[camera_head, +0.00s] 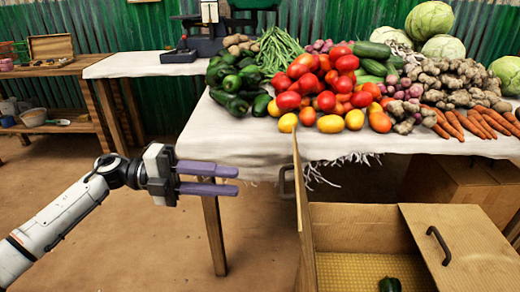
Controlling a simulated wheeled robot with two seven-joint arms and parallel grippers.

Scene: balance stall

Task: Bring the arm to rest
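My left arm comes in from the left edge, and its gripper (238,181) hangs in the air in front of the table. Its two purple fingers point right, with a narrow gap between them and nothing in the gap. The gripper is apart from the white tablecloth (225,135) and to the left of the open wooden box (365,240). My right gripper is not in view.
The table holds heaped green peppers, tomatoes (328,80), carrots (475,122) and cabbages (432,18). A dark balance (205,45) stands at the back. A dark green vegetable (390,285) lies in the box. Wooden shelves (60,95) stand left; the floor between is clear.

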